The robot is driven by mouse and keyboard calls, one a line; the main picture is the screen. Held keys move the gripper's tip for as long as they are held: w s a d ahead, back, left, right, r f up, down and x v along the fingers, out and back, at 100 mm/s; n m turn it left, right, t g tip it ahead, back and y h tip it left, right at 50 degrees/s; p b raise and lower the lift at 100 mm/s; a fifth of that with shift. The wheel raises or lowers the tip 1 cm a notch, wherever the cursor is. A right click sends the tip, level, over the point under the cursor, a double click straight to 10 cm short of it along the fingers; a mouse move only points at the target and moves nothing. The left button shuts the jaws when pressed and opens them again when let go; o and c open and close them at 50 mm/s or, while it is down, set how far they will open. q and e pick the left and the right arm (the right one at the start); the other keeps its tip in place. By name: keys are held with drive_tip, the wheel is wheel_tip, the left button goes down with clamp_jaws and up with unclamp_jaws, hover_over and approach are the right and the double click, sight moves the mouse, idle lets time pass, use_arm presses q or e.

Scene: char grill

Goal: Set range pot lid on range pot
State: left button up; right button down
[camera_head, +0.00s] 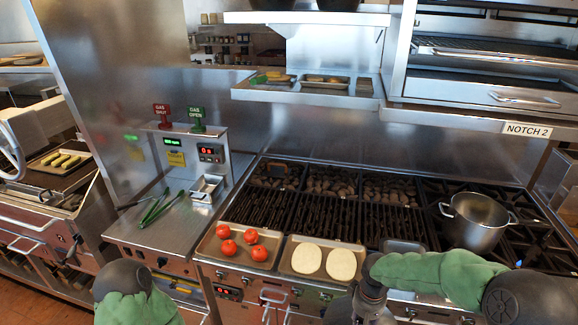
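The range pot (478,224) is an open steel pot with two side handles, upright on the black burner grates at the right. No lid is on it, and I cannot make out a pot lid anywhere in the view. My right arm comes in from the right in a green sleeve, in front of the pot. My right gripper (362,298) points down at the bottom edge, left of the pot and by the front of the range; its fingertips are cut off or hidden. Only the green-sleeved part of my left arm shows at the bottom left; its gripper is out of view.
A tray of tomatoes (211,246) and a tray with two pale rounds (324,280) lie along the grill's front. A small grey tray (403,247) is partly hidden behind my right arm. Green tongs (155,209) lie on the left counter. A shelf (305,92) overhangs the back.

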wheel_tip(320, 180, down, 6)
drive_tip(key=s+a+m+b, duration=0.1)
drive_tip(key=a+m+b, duration=0.1)
drive_tip(key=a+b, duration=0.1)
drive_tip(key=shift+f+b, duration=0.2)
drive_tip(key=shift+b, duration=0.25)
drive_tip(key=shift+s+d, duration=0.1)
drive_tip(key=shift+d, duration=0.05)
